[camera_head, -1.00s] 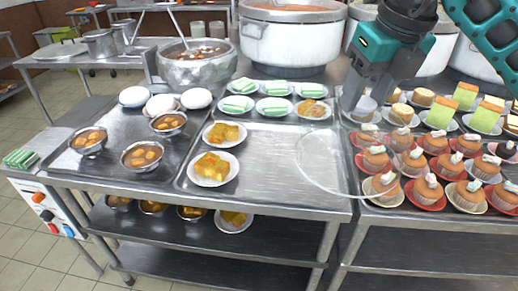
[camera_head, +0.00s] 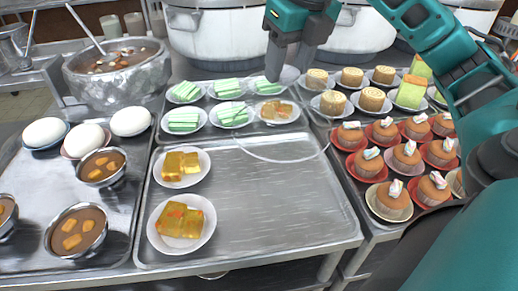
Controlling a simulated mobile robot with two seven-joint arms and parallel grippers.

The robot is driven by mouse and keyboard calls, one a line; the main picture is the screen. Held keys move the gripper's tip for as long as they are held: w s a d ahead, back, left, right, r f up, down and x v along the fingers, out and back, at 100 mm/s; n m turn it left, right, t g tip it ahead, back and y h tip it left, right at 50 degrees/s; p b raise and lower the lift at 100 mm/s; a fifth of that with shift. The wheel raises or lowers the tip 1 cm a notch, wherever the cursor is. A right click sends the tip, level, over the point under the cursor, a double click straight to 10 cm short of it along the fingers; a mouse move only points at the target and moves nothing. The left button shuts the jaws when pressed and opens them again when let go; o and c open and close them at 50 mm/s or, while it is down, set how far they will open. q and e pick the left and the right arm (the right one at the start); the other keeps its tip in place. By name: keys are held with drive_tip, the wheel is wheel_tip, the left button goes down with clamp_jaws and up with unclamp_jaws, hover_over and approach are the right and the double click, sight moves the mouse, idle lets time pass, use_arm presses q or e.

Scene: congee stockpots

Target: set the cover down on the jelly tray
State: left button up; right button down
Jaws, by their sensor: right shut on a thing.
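My right gripper (camera_head: 289,62) points down at the upper middle and is shut on a clear cover (camera_head: 268,158). The cover is see-through; only its thin curved rim and a faint knob between the fingers show. It appears over the back right part of the jelly tray (camera_head: 270,215); I cannot tell if its rim touches anything. My left gripper is not in view.
Bowls of brown soup (camera_head: 76,230) and white buns (camera_head: 130,121) stand left. Large pots (camera_head: 220,40) line the back. The jelly tray's front middle is bare.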

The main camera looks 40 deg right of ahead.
sight(290, 85)
wheel_tip(290, 85, down, 6)
drive_tip(key=shift+s+r+b, duration=0.1)
drive_tip(key=shift+r+b, duration=0.1)
drive_tip(key=shift+b, duration=0.4)
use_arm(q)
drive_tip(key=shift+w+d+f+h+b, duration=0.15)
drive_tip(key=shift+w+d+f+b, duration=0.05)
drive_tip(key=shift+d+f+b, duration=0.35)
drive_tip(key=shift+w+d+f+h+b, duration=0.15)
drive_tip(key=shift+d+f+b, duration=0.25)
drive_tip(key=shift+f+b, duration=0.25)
use_arm(e)
wheel_tip(290, 85, down, 12)
drive_tip(key=shift+f, duration=0.15)
drive_tip(key=c, duration=0.8)
unclamp_jaws()
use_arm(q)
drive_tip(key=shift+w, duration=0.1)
use_arm(e)
drive_tip(key=o, duration=0.3)
drive_tip(key=shift+o, duration=0.2)
